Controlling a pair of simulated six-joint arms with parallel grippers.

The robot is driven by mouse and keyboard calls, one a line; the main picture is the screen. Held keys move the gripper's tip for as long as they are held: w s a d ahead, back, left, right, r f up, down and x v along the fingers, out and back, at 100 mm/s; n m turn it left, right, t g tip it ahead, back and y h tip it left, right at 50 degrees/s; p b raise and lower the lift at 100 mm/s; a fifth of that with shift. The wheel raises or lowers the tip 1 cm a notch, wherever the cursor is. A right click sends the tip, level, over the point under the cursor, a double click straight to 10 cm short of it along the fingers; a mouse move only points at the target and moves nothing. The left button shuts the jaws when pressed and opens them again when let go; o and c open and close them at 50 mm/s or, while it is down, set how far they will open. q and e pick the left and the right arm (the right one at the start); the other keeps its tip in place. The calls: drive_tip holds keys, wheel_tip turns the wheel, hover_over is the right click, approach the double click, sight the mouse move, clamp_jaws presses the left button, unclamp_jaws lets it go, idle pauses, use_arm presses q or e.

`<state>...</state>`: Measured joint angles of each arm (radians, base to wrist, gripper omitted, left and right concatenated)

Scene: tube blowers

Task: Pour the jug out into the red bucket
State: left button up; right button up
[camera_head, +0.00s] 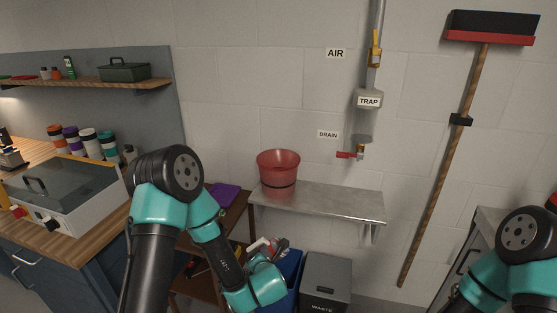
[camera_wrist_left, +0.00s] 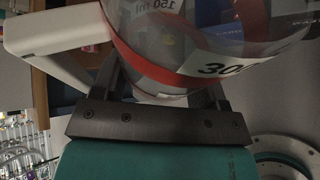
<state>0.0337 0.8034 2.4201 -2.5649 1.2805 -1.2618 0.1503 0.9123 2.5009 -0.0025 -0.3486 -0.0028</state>
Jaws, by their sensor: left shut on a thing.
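The red bucket (camera_head: 278,172) stands upright on the metal wall shelf in the head view. The jug (camera_wrist_left: 195,72) fills the upper part of the left wrist view. My left gripper (camera_wrist_left: 162,88) is shut on the jug, with one dark finger on each side. In the head view my left arm bends down below and left of the bucket, and its wrist hides most of the jug and gripper. What is in the jug cannot be told. My right gripper is outside the views.
The metal shelf (camera_head: 335,203) is bare right of the bucket. Above it hang the trap (camera_head: 368,100) and a drain valve with a red handle (camera_head: 346,155). A grey waste bin (camera_head: 326,283) and a blue bin (camera_head: 291,270) stand below.

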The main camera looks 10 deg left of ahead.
sight(262, 247)
use_arm(q)
drive_tip(key=shift+a+r+n+t+h, duration=0.1)
drive_tip(key=shift+r+n+t+h, duration=0.3)
drive_tip(key=shift+n+h, duration=0.45)
drive_tip(key=shift+r+n+h, duration=0.3)
drive_tip(key=shift+n+h, duration=0.05)
drive_tip(key=shift+n, duration=0.2)
drive_tip(key=shift+n, duration=0.3)
drive_tip(key=w+r, duration=0.1)
drive_tip(key=r, duration=0.4)
drive_tip(key=w+r, duration=0.1)
drive_tip(key=r, duration=0.2)
drive_tip(key=shift+w+r, duration=0.3)
